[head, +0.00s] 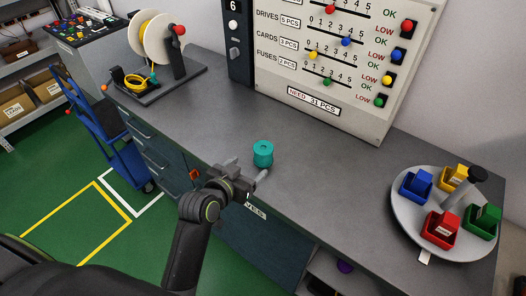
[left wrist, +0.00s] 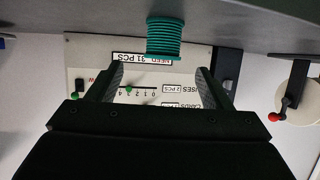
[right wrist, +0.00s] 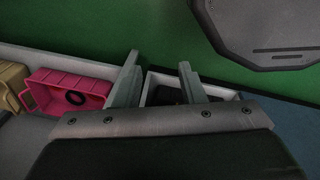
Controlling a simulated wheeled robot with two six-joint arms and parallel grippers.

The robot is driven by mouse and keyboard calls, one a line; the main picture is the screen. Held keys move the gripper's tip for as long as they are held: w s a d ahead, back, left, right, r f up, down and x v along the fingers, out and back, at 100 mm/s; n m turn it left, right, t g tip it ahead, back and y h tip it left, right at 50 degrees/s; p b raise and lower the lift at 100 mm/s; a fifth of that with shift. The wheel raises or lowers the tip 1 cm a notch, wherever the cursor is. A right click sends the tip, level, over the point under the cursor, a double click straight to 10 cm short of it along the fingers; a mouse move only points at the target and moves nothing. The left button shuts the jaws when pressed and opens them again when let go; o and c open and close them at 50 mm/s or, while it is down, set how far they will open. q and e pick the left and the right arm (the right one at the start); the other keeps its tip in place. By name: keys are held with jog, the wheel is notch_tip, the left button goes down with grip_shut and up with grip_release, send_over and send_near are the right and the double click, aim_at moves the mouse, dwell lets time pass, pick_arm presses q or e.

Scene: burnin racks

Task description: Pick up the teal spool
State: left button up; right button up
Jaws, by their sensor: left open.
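The teal spool (head: 263,153) stands upright on the grey counter (head: 330,160) near its front edge. My left gripper (head: 247,169) is open and empty in front of the spool, its fingers pointing toward it. In the left wrist view, which is upside down, the spool (left wrist: 165,38) shows ahead of the gap between the open fingers (left wrist: 160,76), apart from them. My right gripper (right wrist: 159,62) is open in the right wrist view, with nothing seen between its fingertips. It is not in the head view.
A turntable (head: 405,225) with several coloured bins stands on the counter at the right. A wire-reel stand (head: 185,75) is at the back left. The counter around the spool is clear. A pink bin (right wrist: 75,90) shows in the right wrist view.

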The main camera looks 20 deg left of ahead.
aim_at(260, 156)
pick_arm(q)
jog(key=x, duration=0.5)
jog(key=shift+w+p, duration=0.1)
jog(key=shift+p, duration=0.3)
jog(key=shift+w+d+f, duration=0.1)
jog(key=shift+w+f, duration=0.2)
jog(key=shift+w, duration=0.3)
jog(key=shift+w+f+p, duration=0.1)
jog(key=shift+w+p, duration=0.35)
jog(key=shift+w, duration=0.1)
jog(key=x, duration=0.3)
jog(key=shift+p, duration=0.35)
jog(key=shift+w+f, duration=0.3)
jog(key=shift+w, duration=0.15)
pick_arm(e)
jog(key=r, duration=0.1)
jog(key=w+r, duration=0.1)
jog(key=shift+w+r, duration=0.2)
jog(key=shift+r, duration=0.2)
pick_arm(q)
jog(key=c, duration=1.1)
